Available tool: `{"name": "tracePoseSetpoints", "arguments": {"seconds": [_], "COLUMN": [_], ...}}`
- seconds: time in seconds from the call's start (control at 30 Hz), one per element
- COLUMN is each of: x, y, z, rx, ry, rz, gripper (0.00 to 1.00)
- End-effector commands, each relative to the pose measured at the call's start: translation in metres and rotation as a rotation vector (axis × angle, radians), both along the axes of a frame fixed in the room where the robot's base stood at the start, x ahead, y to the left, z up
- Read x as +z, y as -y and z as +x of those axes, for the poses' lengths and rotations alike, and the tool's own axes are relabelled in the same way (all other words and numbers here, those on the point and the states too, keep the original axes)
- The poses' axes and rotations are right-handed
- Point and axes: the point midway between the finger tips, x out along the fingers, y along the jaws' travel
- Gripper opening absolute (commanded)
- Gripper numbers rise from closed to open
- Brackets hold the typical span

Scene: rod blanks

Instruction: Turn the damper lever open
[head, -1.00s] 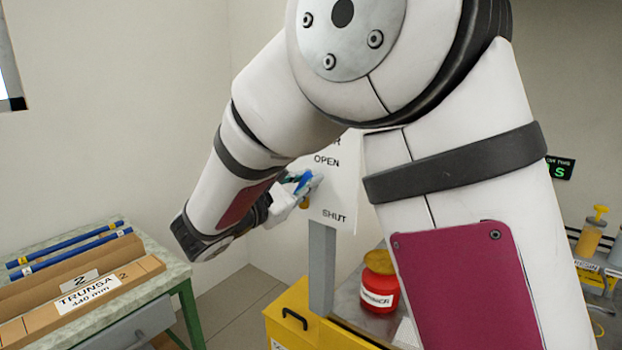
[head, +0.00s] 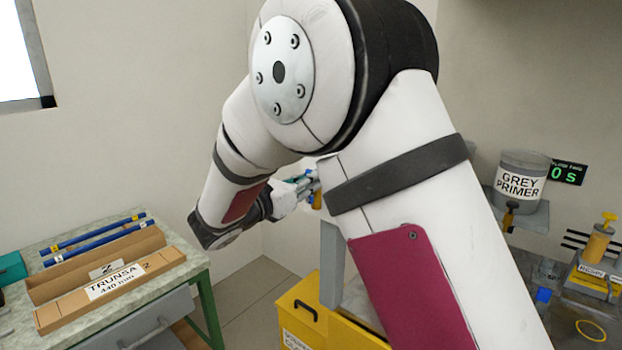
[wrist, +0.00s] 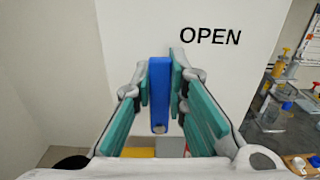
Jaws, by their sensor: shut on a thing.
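The damper lever (wrist: 159,95) is a blue bar in the middle of the wrist view. It stands upright in that picture, between the teal-padded fingers of my gripper (wrist: 160,78), which are shut on it. Behind it is a white panel (wrist: 255,75) with the printed word OPEN (wrist: 210,37) to the upper right of the lever. In the head view my gripper (head: 307,188) is at the panel, partly behind my arm. My arm hides most of the panel and its lettering there, and I cannot make out the lever's angle.
A yellow cabinet (head: 300,318) with a black handle stands below the panel. At left, a bench (head: 190,262) holds blue rods (head: 95,240) and a TRUNSA carton (head: 110,290). At right are a GREY PRIMER can (head: 520,178) and a yellow-topped bottle (head: 597,240).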

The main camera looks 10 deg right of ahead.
Motion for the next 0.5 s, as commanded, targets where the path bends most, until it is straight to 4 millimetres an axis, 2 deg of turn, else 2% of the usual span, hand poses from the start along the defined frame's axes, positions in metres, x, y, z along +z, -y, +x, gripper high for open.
{"name": "tracePoseSetpoints", "arguments": {"seconds": [0.33,0.37,0.4,0.43,0.5], "x": [-0.0016,-0.0016,-0.0016,-0.0016,-0.0013], "y": [-0.0012,-0.0012,-0.0012,-0.0012,-0.0010], "z": [0.0001,0.0001,0.0001,0.0001,0.0001], "rx": [0.002,0.003,0.003,0.003,0.002], "ry": [-0.007,-0.007,-0.007,-0.007,-0.006], "rz": [-0.002,-0.002,-0.002,-0.002,-0.002], "gripper": [0.00,0.16,0.25,0.32,0.35]}}
